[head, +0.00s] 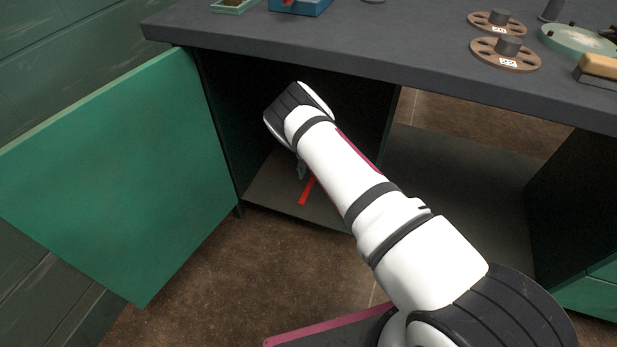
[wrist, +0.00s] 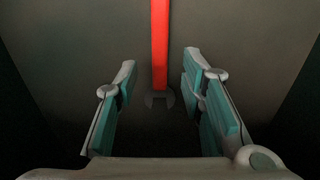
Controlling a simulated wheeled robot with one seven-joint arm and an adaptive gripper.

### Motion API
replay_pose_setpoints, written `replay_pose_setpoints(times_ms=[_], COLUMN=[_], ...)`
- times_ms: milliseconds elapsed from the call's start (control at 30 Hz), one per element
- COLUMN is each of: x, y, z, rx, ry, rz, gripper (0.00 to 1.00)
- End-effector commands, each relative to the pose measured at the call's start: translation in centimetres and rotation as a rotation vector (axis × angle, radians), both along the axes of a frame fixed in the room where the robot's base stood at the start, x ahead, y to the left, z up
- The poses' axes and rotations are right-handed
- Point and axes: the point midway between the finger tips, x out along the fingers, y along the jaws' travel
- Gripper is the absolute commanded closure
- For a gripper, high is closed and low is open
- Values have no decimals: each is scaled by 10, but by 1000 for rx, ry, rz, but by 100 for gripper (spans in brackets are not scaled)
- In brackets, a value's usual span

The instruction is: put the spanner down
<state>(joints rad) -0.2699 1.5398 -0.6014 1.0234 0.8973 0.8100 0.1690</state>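The spanner has a red handle and a grey open-jaw end. In the head view its red handle (head: 307,190) shows on the floor of the open cabinet, below my wrist. In the wrist view the spanner (wrist: 160,45) lies lengthwise, with its jaw end nearest me. My gripper (wrist: 160,65) is open, one finger on each side of the spanner, with a clear gap on both sides. In the head view my gripper (head: 301,168) is mostly hidden behind my arm. The spanner appears to rest on the cabinet floor (head: 265,190).
The green cabinet door (head: 125,180) stands open on the left. The dark worktop (head: 400,45) lies above the cabinet, close over my wrist. Brown discs (head: 505,54), a blue bin (head: 300,5) and a wooden-backed brush (head: 600,68) stand on it. Cabinet walls flank my gripper.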

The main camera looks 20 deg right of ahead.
Motion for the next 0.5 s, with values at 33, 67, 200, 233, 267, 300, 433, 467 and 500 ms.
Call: replay_pose_setpoints(times_ms=[33, 67, 200, 233, 267, 300, 433, 467, 500], x=[1, 1, 1, 1, 0, 0, 0, 0, 0], y=[-1, -2, -4, -5, -5, -5, -5, -5, -5], z=[10, 14, 25, 26, 27, 27, 27, 27, 27], rx=[1, 0, 1, 1, 0, 0, 0, 0, 0], ry=[0, 0, 1, 1, 2, 2, 1, 1, 1], rz=[-2, -1, -1, -1, -1, -1, 0, 0, 0], gripper=[64, 64, 64, 64, 64, 64, 64, 64, 64])
